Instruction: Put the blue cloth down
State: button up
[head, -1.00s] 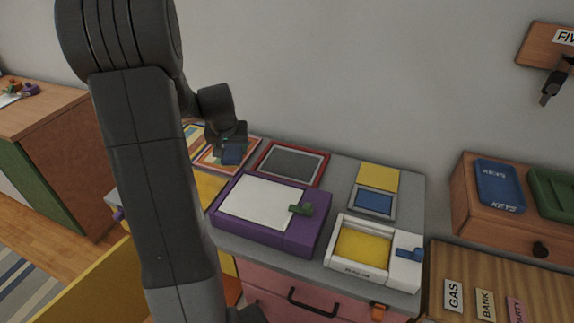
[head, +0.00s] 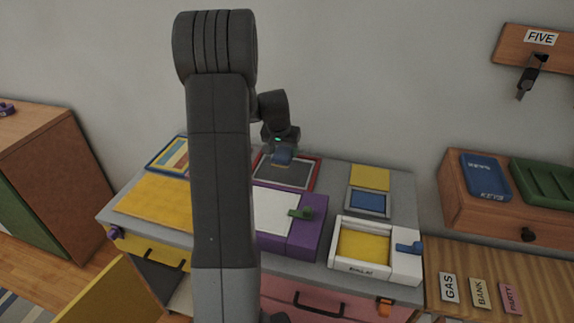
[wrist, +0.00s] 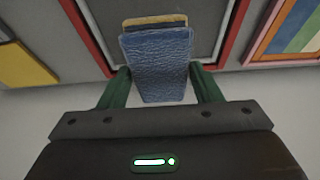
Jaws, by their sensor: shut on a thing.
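The blue cloth (head: 282,157) hangs from my gripper (head: 281,147) in the head view. In the wrist view the cloth (wrist: 158,62) looks like a folded, grained, leathery piece with a tan strip showing at its far end. My gripper (wrist: 160,88) is shut on it, with a green finger at each side. It is over the grey panel with the red frame (head: 309,182), at the back of the grey cabinet top. The red frame also shows beyond the cloth in the wrist view (wrist: 232,38). I cannot tell whether the cloth touches the panel.
A purple box with a white top (head: 305,240) stands in front of the red-framed panel. A white box with a yellow inside (head: 392,262) and a small grey-framed blue panel (head: 368,202) are to the right. A striped panel (head: 172,155) and yellow mat (head: 150,200) lie left. The wall is behind.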

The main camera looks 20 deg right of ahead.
aim_at(284, 172)
jog(key=shift+f, duration=2.65)
jog(key=shift+f, duration=0.1)
jog(key=shift+f, duration=0.2)
jog(key=o, duration=1.1)
jog(key=shift+r, duration=0.1)
jog(key=shift+r, duration=0.5)
jog(key=v, duration=1.1)
jog(key=shift+s+a+r, duration=0.1)
jog(key=shift+r, duration=0.05)
